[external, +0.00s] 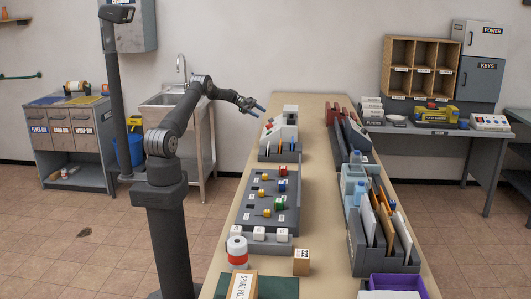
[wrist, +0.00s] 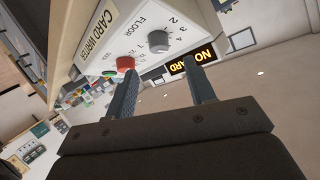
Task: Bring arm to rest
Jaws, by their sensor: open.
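My gripper (external: 254,108) is at the end of my raised arm, over the left edge of the long table (external: 318,187) near its far end. In the wrist view my gripper (wrist: 166,88) shows two dark fingers, spread apart with nothing between them. Beyond them is a light-coloured card writer (wrist: 135,35) with a floor dial, a red button and a lit display reading NO and part of a word. The picture there is strongly tilted. I cannot tell the exact gap between the fingers and the card writer.
A sink (external: 170,99) stands behind my arm. Floor left of the table is mostly clear.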

